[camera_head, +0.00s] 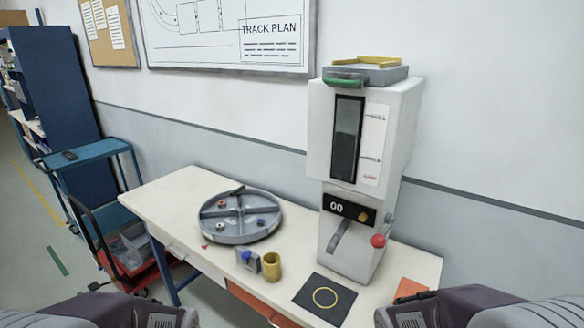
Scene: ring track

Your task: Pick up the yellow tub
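A small yellow tub (272,267) stands upright on the cream table (180,190), near its front edge. It is beside a small grey block with a blue knob (248,259). A dark square mat (309,300) with a yellow ring mark lies to its right, with nothing on it. My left arm shows at the lower left and my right arm at the lower right, both well apart from the tub. The fingertips of both grippers are not in view.
A round grey divided tray (240,234) with small parts stands left of centre. A tall white machine (347,245) with a red-knobbed lever stands at the back right. An orange item (410,287) lies at the right. A blue cart (92,150) stands left of the table.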

